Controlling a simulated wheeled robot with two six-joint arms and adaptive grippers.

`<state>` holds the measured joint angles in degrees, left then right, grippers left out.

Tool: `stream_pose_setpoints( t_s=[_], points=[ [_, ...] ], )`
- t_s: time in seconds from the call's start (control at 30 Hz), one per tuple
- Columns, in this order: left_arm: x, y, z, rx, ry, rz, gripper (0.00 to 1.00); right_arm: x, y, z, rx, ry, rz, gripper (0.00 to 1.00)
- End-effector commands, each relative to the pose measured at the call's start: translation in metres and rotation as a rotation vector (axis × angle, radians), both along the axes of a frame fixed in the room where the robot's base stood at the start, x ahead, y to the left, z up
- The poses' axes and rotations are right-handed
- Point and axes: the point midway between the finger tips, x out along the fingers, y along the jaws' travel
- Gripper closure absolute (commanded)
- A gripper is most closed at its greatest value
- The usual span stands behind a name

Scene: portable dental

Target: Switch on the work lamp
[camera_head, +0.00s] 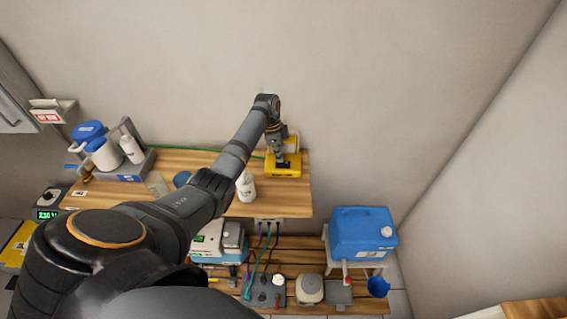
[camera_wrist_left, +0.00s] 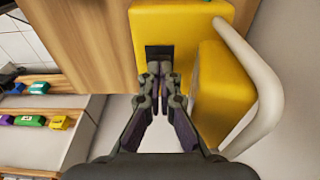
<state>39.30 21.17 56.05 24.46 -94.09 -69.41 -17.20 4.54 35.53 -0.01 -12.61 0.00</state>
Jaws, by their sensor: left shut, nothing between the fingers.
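A yellow unit, which looks like the work lamp (camera_head: 290,170), stands at the right end of the wooden shelf. In the left wrist view its yellow base (camera_wrist_left: 183,22) has a dark rectangular recess or switch (camera_wrist_left: 158,50). A second yellow block (camera_wrist_left: 224,90) and a curved white tube (camera_wrist_left: 265,85) are to its right. My left gripper (camera_wrist_left: 159,72) is shut and empty, its fingertips at the near edge of the dark rectangle and partly covering it. I cannot tell whether they touch it. In the head view my left gripper (camera_head: 276,148) is over the unit. My right gripper is not in view.
A white bottle (camera_head: 246,187) stands on the shelf left of the unit. A grey tray (camera_head: 126,170) with bottles is at the shelf's left end. Below are a blue canister (camera_head: 362,232), a white device (camera_head: 219,238) and cables. The wall is close behind.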

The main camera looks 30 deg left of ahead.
Motion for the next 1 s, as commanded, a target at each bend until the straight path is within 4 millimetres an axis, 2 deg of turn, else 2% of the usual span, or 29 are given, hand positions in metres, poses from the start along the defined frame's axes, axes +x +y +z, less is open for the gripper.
stream_pose_setpoints(
  t_s=[0.67,0.83,1.0],
  points=[
    [0.0,0.0,-0.011,0.0,0.0,0.0,1.0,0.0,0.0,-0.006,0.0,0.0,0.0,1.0],
    [0.0,0.0,-0.005,0.0,0.0,0.0,1.0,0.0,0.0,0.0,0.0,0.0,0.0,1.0],
    [0.0,0.0,0.012,0.0,0.0,0.0,1.0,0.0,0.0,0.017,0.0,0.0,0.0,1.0]
  ],
)
